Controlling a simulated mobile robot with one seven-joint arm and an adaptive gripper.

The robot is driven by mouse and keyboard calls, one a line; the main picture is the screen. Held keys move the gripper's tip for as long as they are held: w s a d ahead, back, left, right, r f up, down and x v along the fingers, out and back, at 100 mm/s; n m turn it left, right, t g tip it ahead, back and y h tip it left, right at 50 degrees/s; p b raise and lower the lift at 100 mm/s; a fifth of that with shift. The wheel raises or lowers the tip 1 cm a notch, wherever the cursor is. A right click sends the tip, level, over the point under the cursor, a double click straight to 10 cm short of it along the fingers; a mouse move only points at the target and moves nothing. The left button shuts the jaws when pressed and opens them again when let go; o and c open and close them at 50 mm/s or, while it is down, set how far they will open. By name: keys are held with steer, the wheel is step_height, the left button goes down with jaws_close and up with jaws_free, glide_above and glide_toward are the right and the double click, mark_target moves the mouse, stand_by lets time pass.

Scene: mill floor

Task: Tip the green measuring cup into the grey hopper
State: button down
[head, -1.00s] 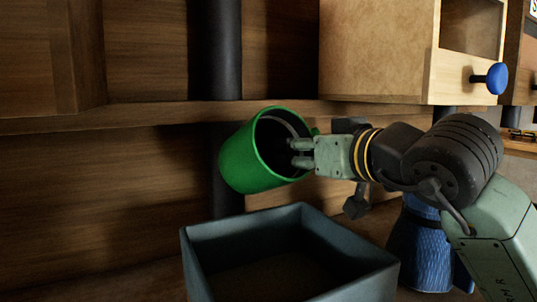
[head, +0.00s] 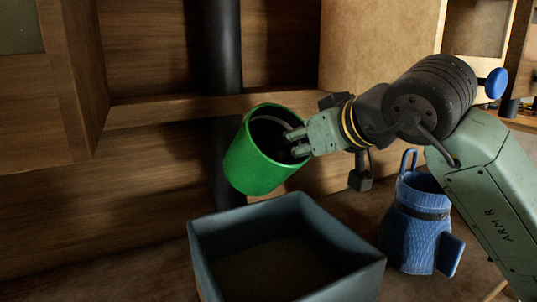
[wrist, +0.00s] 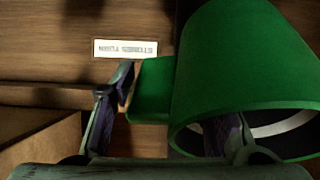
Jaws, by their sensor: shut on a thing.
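The green measuring cup (head: 255,165) is in the air in the head view, tilted, with its mouth toward the upper right. In the wrist view it fills the upper right (wrist: 245,60). The grey hopper (head: 245,222) is an open square box below the cup. The cup looks to be above the hopper's back left edge. I cannot see what is in the cup; the hopper's floor looks brown and dim.
A blue jug (head: 415,235) stands right of the hopper, under my arm. A dark vertical pipe (head: 213,50) runs behind the cup along the wooden wall. A white label (wrist: 125,48) shows in the wrist view.

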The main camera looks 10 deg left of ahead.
steer(key=shift+r+n+g+h+p, duration=0.1)
steer(key=shift+r+g+h+p, duration=0.4)
steer(key=shift+p, duration=1.4)
steer(key=shift+r+n+g+h+p, duration=0.15)
steer(key=shift+g+h+p, duration=0.65)
steer(key=shift+p, duration=1.05)
steer(key=shift+r+n+g+h+p, duration=0.1)
steer(key=shift+r+g+h+p, duration=0.55)
steer(key=shift+p, duration=1.25)
steer(key=shift+f+g+p, duration=0.25)
steer(key=shift+g+p, duration=0.1)
steer(key=shift+r+g+h+p, duration=0.2)
steer(key=shift+g+h+p, duration=0.3)
steer(key=shift+p, duration=0.4)
steer(key=shift+f+g+h, duration=0.1)
steer(key=shift+g+h, duration=0.35)
steer(key=shift+g, duration=0.15)
steer(key=shift+r, duration=2.05)
steer(key=shift+f, duration=0.15)
